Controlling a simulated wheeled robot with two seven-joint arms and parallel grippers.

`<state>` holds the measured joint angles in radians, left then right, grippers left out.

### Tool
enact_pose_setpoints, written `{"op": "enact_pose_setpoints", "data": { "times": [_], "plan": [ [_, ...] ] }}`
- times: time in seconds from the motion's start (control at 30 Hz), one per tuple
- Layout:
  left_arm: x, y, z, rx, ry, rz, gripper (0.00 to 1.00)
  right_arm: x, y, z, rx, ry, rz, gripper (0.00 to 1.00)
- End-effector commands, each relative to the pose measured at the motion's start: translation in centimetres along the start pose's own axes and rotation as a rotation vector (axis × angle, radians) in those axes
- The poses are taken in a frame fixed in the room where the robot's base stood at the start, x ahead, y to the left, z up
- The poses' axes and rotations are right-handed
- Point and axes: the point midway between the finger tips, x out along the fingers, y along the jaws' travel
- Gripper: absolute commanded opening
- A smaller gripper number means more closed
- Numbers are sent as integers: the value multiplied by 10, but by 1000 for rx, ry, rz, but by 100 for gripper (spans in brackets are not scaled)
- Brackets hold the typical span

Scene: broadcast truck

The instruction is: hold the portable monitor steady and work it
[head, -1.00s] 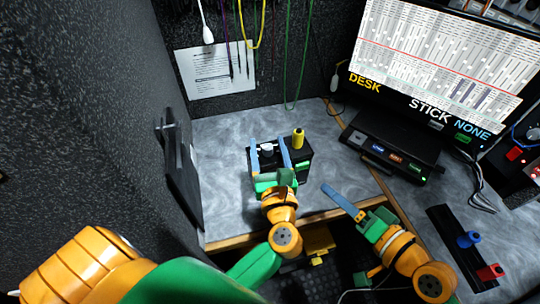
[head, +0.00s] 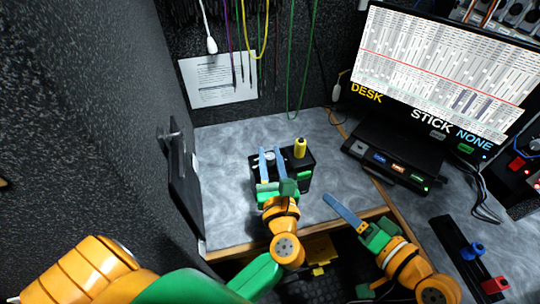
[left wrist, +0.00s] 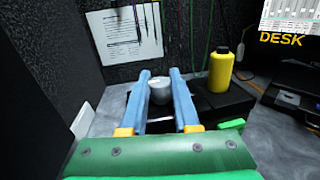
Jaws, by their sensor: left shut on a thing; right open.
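A small black box (head: 306,164), which I take for the portable monitor, stands on the grey desk with a silver knob (left wrist: 160,92), a yellow bottle-shaped part (head: 300,148) and a green button (head: 304,176). My left gripper (head: 271,153) has its two blue fingers on either side of the knob, shut on it. In the left wrist view the fingers hide the knob's sides. My right gripper (head: 329,198) is open and empty, to the right of the box near the desk's front edge; its blue fingers overlap in view.
A large screen (head: 435,75) reading DESK and STICK NONE stands at the back right above a black unit (head: 385,160) with lit buttons. A black strip with blue and red parts (head: 474,249) lies at the lower right. A dark wall rises close on the left. Bare desk (head: 222,190) surrounds the box.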

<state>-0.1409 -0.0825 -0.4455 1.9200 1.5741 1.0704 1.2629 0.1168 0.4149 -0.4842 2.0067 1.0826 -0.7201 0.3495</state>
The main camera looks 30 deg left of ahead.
Motion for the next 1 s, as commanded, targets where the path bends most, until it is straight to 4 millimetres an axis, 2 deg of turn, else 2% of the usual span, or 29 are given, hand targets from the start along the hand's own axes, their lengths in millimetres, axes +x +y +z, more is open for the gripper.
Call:
{"op": "enact_pose_setpoints", "data": {
  "times": [0.73,0.77,0.93,1.0],
  "plan": [
    [0,0,0,2,1,0,0,0,0,0,0,0,0,50],
    [0,0,0,2,1,0,0,0,0,0,0,0,0,47],
    [0,0,0,2,1,0,0,0,0,0,0,0,0,1],
    [0,0,-1,2,1,0,0,0,0,0,0,0,0,0]
  ]
}}
